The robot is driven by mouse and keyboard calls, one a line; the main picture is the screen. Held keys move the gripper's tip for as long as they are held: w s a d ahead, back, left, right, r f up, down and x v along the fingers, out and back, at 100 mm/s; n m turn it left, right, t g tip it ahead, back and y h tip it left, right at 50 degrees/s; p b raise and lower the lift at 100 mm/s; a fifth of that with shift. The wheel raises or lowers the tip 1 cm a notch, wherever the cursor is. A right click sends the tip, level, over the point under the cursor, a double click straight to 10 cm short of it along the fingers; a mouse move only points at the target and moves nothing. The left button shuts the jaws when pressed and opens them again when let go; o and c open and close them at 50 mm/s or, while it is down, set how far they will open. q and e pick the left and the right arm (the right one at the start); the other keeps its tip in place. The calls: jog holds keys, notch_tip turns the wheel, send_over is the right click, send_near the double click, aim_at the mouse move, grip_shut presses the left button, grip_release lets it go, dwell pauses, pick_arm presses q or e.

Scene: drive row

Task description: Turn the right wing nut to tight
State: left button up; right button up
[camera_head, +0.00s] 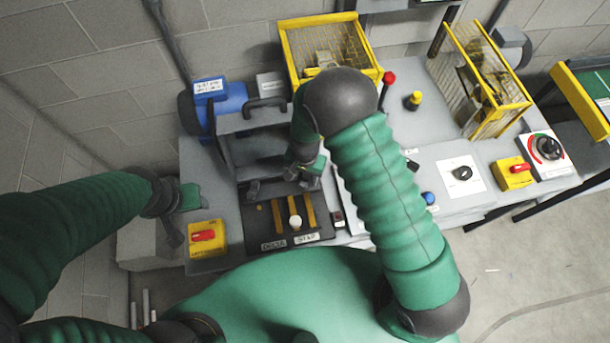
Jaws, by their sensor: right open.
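I cannot make out a wing nut for certain; my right arm covers part of the bench's middle. My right gripper (291,177) is open and low over the bench, beside a grey frame with a dark handle (265,104). A small dark grey piece (253,189) stands just left of the gripper; I cannot tell what it is. My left gripper (176,222) is at the bench's left end, near a yellow box with a red switch (207,238). Its fingers are too unclear to tell open from shut.
A dark panel (262,228) with yellow slots and a pale knob lies in front of the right gripper. A blue motor (234,99) stands behind left. Yellow mesh guards (291,27) (512,115) stand at the back and right. A red-topped lever (388,78) rises behind my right arm.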

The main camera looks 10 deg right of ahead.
aim_at(305, 177)
jog(key=shift+r, duration=0.1)
jog(key=shift+w+r, duration=0.15)
jog(key=shift+r, duration=0.25)
notch_tip(305, 177, up, 16)
jog(key=b, duration=0.1)
jog(key=shift+f, duration=0.15)
jog(key=s+d+n+t+b, duration=0.1)
jog(key=s+d+n+t, duration=0.1)
jog(key=s+d+n, duration=0.4)
jog(key=s+d, duration=0.4)
jog(key=shift+s+r+t+b, duration=0.15)
jog(key=shift+r+t+b, duration=0.1)
jog(key=shift+t+b, duration=0.05)
jog(key=shift+s+d, duration=0.15)
jog(key=shift+d, duration=0.05)
